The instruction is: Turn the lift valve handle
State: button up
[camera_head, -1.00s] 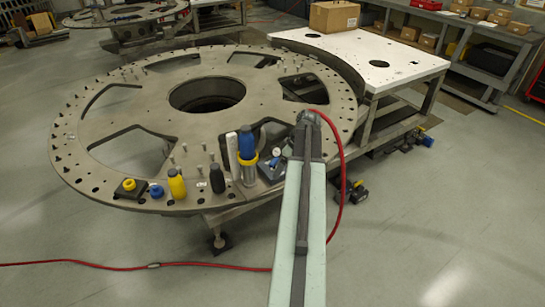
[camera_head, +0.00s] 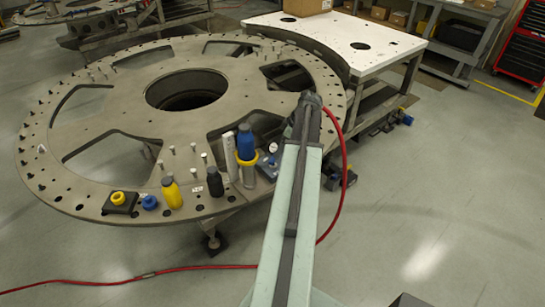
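I cannot tell for sure which part is the lift valve handle. A small blue-grey block with a round white gauge (camera_head: 272,148) sits on the front right of the turret plate (camera_head: 130,80), just left of my arm. A dark fitting (camera_head: 338,178) also shows low beside the plate's stand, right of my arm. My gripper (camera_head: 309,103) is at the far end of my pale green arm, in front of the plate's right edge. Its fingers are too small and dark to read, and I see nothing held in it.
A blue-topped bottle in a yellow ring (camera_head: 246,145), a black bottle (camera_head: 215,182) and a yellow bottle (camera_head: 172,192) stand along the plate's front edge. A white-topped table (camera_head: 345,40) adjoins the back right. A red hose runs beside my arm. The right floor is open.

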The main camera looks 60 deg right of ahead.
aim_at(273, 161)
jog(key=b+x, duration=0.5)
jog(key=x, duration=0.2)
jog(key=shift+b, duration=0.3)
jog(key=shift+a+r, duration=0.1)
jog(key=shift+c, duration=0.4)
jog(key=c, duration=1)
jog(key=shift+w+a, duration=0.1)
jog(key=shift+a, duration=0.05)
jog(key=shift+c, duration=1.4)
jog(key=shift+m+h, duration=0.5)
jog(key=shift+m, duration=0.9)
jog(key=shift+a+m+h, duration=0.1)
jog(key=shift+m+h, duration=0.5)
jog(key=shift+m, duration=0.8)
